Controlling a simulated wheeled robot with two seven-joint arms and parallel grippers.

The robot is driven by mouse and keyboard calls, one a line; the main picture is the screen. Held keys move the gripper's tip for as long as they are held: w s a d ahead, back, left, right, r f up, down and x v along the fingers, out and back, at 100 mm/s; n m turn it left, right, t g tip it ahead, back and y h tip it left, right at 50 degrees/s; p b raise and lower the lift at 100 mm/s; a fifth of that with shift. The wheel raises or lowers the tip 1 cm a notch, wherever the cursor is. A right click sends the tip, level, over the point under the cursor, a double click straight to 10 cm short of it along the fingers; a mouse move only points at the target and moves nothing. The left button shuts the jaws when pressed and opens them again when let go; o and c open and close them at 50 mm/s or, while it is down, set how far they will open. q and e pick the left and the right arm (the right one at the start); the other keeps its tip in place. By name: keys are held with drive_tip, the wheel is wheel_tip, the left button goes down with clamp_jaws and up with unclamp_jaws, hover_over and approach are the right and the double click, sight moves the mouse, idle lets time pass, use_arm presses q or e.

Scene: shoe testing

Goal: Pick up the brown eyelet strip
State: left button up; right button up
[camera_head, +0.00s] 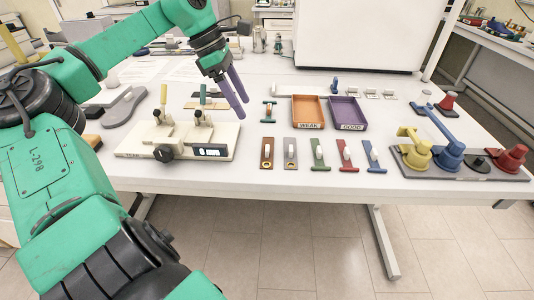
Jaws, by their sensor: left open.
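The brown eyelet strip (267,153) lies flat at the left end of a row of strips near the table's front edge. It is a short brown strip with a dark round spot toward its lower end. My left gripper (243,110) has purple fingers and reaches in from the upper left. It is open and empty, above and to the left of the strip, apart from it. My right gripper is not in view.
To the right of the strip lie grey-brown, green, red and blue strips (345,154). Behind them are an orange tray (308,110) marked WEAK and a purple tray (347,112) marked GOOD. A cream test fixture (180,140) stands to the left. Coloured weights (450,155) stand right.

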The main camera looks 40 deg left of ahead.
sight(268, 149)
use_arm(q)
drive_tip(key=x, duration=0.4)
drive_tip(key=p+x, duration=0.1)
drive_tip(key=x, duration=0.4)
drive_tip(key=p+x, duration=0.1)
drive_tip(key=x, duration=0.4)
drive_tip(key=shift+d+f, duration=0.1)
drive_tip(key=shift+d, duration=0.2)
clamp_jaws()
